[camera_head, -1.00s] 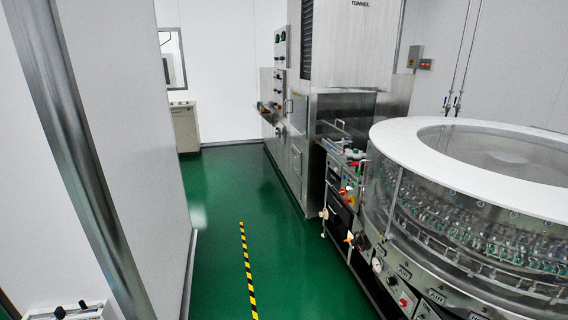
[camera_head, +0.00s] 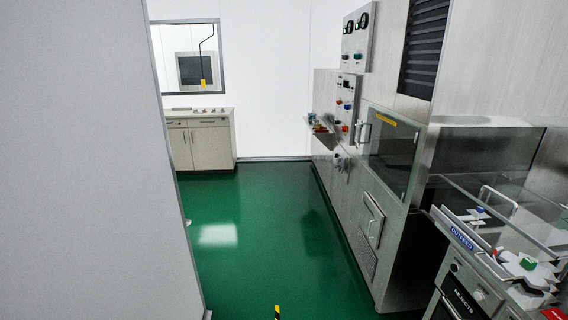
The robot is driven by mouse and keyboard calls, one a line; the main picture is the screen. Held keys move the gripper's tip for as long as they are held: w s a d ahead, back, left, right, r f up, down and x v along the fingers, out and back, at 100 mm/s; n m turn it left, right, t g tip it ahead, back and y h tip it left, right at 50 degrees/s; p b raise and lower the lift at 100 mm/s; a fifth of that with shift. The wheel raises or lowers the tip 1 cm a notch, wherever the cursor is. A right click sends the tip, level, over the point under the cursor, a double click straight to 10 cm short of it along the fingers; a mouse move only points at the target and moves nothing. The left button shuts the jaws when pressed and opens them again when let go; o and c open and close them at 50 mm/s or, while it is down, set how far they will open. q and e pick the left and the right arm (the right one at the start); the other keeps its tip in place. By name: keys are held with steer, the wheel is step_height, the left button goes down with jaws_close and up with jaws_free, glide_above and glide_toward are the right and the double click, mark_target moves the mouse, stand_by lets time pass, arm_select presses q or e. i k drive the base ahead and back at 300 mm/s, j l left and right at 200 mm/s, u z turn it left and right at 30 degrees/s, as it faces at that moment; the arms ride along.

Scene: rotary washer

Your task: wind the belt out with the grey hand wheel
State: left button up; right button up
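A small grey round fitting (camera_head: 338,161) sits low on the far end of the steel machine (camera_head: 400,225). It is too small to tell whether it is the grey hand wheel. No belt can be made out for certain. At the lower right is a steel outfeed unit with a blue label (camera_head: 461,238) and a green knob (camera_head: 529,263). Neither of my grippers shows in this view.
A green floor aisle (camera_head: 270,220) runs clear between a white wall (camera_head: 95,170) on the left and the machine. A beige cabinet (camera_head: 200,142) stands at the back below a window. A small shelf (camera_head: 318,126) juts from the machine's far end.

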mark_target(338, 165)
steer(key=i+z, duration=0.1)
steer(key=i, duration=1.2)
steer(key=i+j+z, duration=0.15)
steer(key=i, duration=0.55)
steer(key=i+j, duration=0.1)
steer(key=i, duration=0.55)
steer(key=i+j+z, duration=0.15)
steer(key=i, duration=0.5)
steer(key=i+z, duration=0.35)
steer(key=i, duration=0.15)
steer(key=i+j+z, duration=0.1)
steer(key=i+z, duration=0.2)
steer(key=i, duration=0.2)
steer(key=i+j+z, duration=0.35)
steer(key=i, duration=0.15)
steer(key=i+j+z, duration=0.35)
steer(key=i, duration=0.15)
